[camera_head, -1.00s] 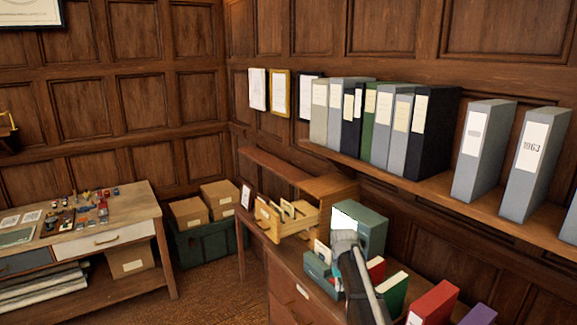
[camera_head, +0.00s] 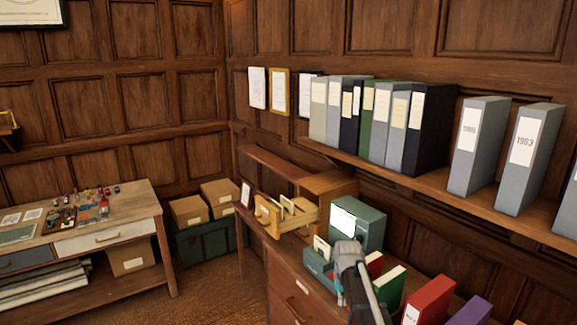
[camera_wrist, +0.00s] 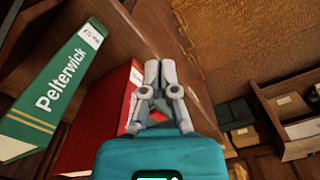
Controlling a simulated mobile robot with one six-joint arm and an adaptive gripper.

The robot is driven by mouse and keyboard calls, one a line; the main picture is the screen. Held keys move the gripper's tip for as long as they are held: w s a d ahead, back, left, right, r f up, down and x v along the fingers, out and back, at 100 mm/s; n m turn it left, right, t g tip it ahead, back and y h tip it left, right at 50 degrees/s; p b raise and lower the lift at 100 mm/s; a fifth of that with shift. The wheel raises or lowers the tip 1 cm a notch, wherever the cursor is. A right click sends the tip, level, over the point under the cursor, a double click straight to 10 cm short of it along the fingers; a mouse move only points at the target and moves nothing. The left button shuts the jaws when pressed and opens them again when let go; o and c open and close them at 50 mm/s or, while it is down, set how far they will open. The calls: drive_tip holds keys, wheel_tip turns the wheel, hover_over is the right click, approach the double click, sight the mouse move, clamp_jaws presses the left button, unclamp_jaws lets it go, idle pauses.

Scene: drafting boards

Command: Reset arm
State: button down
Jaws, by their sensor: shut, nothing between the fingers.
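My gripper (camera_wrist: 160,68) shows in the wrist view with its two grey fingers close together, shut and empty. In the head view my grey arm (camera_head: 360,285) is low over the right-hand desk, among the upright binders. I cannot make out the fingertips there.
The desk holds a wooden card drawer box (camera_head: 328,188), a dark green box file (camera_head: 370,230), a red binder (camera_head: 428,300) and a purple binder (camera_head: 470,312). Above, a wall shelf (camera_head: 400,178) carries several binders. Open floor (camera_head: 215,290) lies left.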

drive_tip(key=s+f+b, duration=0.1)
drive_tip(key=s, duration=1.7)
drive_tip(key=shift+f+m, duration=0.3)
